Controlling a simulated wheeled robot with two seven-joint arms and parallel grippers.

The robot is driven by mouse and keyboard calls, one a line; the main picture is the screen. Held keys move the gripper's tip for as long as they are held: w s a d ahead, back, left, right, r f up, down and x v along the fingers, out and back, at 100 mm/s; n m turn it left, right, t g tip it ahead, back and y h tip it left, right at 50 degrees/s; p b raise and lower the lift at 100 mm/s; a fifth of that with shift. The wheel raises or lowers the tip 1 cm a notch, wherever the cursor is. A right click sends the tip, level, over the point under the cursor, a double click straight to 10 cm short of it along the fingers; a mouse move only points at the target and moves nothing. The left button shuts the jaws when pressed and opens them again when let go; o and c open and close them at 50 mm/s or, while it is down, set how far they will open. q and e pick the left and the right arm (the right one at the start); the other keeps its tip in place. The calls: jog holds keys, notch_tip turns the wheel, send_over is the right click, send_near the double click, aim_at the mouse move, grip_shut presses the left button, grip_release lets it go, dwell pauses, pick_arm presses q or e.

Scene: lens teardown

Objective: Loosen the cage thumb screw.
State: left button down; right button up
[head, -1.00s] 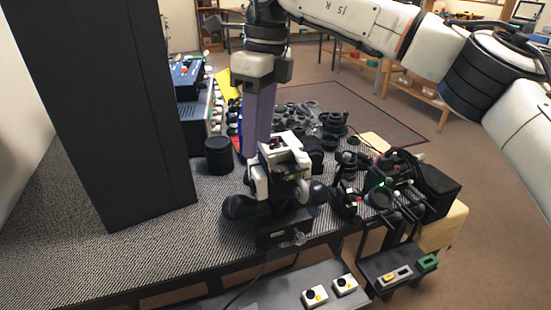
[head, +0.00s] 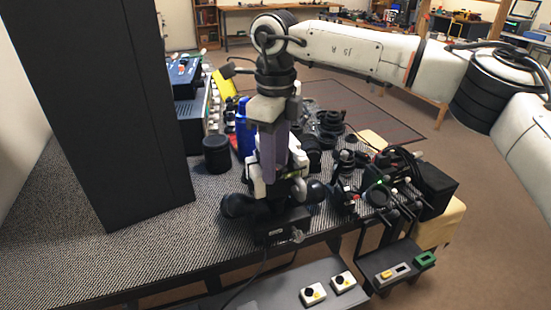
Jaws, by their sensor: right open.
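A black and white device (head: 298,160) with round black ends stands on a dark base (head: 270,228) at the table's front edge. It may be the cage assembly. A small pale knob (head: 297,236) shows at the front of the base; I cannot tell whether it is the thumb screw. My right gripper (head: 270,178), with long purple fingers, points down in front of the device and hides much of its middle. It is open, and I see nothing held. Whether the fingertips touch the device is unclear. My left gripper is out of view.
A tall black panel (head: 100,110) stands on the left of the patterned table. A black cylinder (head: 217,154) and a blue bottle (head: 242,125) are left of the gripper. Black lens parts crowd the right side. Two small white boxes (head: 313,294) sit on a lower front shelf.

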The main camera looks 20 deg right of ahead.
grip_shut()
jog(key=shift+r, duration=0.1)
jog(key=shift+n+p, duration=0.6)
jog(key=shift+n, duration=0.5)
jog(key=n+p, duration=0.1)
jog(key=n, duration=0.2)
jog(key=n+p, duration=0.1)
jog(key=n, duration=0.5)
jog(key=shift+n, duration=0.4)
jog(key=n+p, duration=0.1)
jog(key=n, duration=0.4)
jog(key=shift+n, duration=0.4)
